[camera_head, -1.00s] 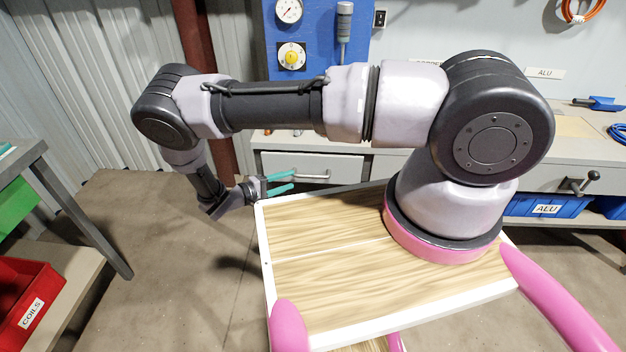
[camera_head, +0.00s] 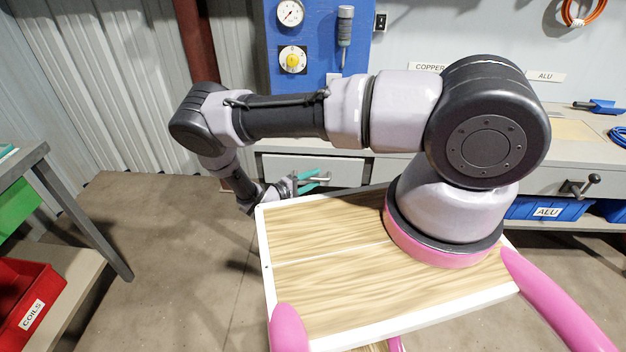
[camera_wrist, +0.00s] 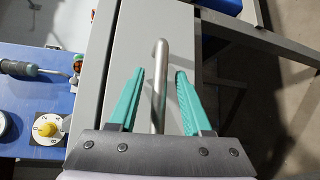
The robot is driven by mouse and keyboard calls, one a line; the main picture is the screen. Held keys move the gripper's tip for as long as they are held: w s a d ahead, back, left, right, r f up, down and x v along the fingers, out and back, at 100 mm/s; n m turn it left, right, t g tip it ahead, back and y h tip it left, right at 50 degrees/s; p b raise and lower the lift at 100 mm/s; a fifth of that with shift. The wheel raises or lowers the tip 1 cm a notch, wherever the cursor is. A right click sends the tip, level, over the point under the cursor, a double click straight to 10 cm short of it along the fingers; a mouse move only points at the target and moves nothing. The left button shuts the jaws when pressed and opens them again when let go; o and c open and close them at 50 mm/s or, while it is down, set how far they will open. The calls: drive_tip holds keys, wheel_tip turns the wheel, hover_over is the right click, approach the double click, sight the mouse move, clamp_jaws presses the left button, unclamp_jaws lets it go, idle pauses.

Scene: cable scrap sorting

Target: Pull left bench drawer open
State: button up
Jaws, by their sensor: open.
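The left bench drawer (camera_head: 283,170) is a light grey front under the bench top, and it looks closed. Its metal bar handle shows in the wrist view (camera_wrist: 160,85), running between the two teal fingers of my gripper (camera_wrist: 158,92). The fingers are open, one on each side of the bar, with a gap to both. In the head view my gripper (camera_head: 310,181) is at the drawer front, just past the wooden top's far edge. Part of the handle (camera_head: 327,179) shows beside the fingertips.
The wooden top (camera_head: 330,260) with a white rim lies below my arm. A blue tool panel (camera_head: 318,60) hangs above the bench. A blue ALU bin (camera_head: 545,207) sits under the bench at right. A red COILS bin (camera_head: 28,300) is at left. Open floor (camera_head: 170,240) lies left of the top.

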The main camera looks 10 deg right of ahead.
clamp_jaws()
idle(1.5)
